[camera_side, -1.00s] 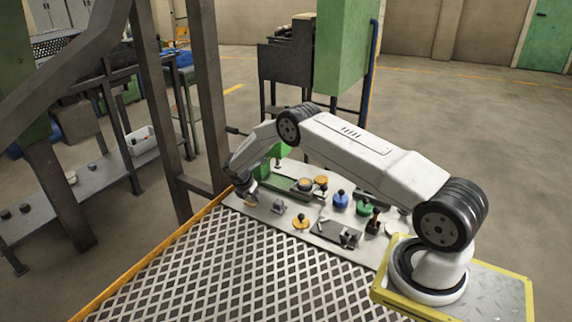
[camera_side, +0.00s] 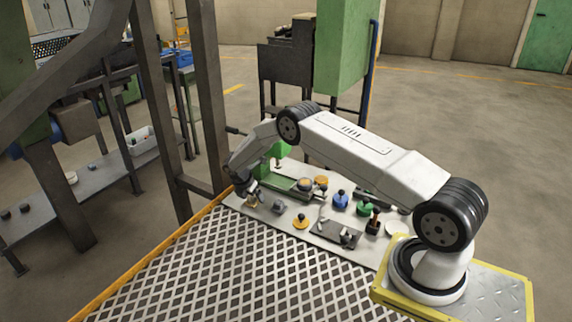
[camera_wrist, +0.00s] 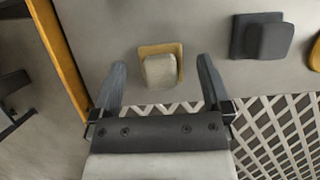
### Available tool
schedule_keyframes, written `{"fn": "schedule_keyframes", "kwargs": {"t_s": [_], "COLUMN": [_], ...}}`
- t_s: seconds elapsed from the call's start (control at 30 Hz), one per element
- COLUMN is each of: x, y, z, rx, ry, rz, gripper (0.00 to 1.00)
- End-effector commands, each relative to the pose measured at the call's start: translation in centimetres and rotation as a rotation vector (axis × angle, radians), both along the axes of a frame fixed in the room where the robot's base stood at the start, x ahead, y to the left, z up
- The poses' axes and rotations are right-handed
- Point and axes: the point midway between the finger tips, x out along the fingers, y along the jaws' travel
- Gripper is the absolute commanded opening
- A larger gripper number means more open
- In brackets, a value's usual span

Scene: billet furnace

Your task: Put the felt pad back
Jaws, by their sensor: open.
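A pale beige block, which looks like the felt pad (camera_wrist: 160,71), sits on a flat mustard-yellow square (camera_wrist: 174,49) on the grey bench plate, near its front edge. My gripper (camera_wrist: 161,64) is open in the wrist view, with one finger on each side of the pale block and a gap to each. Nothing is held. In the side view my gripper (camera_side: 249,190) is low over the far left end of the bench plate, and the pad is mostly hidden by it.
A dark grey block (camera_wrist: 262,37) stands right of the pad. A yellow-orange knobbed piece (camera_side: 301,222), a blue one (camera_side: 341,201) and a green one (camera_side: 364,208) stand along the plate. A yellow rail (camera_wrist: 58,50) edges the left side. Mesh grating (camera_side: 235,265) lies in front.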

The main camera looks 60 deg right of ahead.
Motion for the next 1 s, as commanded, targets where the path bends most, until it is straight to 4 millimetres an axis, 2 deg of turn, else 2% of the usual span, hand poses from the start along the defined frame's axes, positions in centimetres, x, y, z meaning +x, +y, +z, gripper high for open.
{"fn": "schedule_keyframes", "kwargs": {"t_s": [0.27,0.8,1.0], "x": [0.1,0.1,0.1], "y": [1.0,3.9,4.4], "z": [2.4,9.3,10.6], "rx": [0.000,-0.001,-0.001], "ry": [-0.002,-0.002,-0.001], "rz": [0.001,0.001,0.000], "gripper": [0.99,0.99,0.99]}}
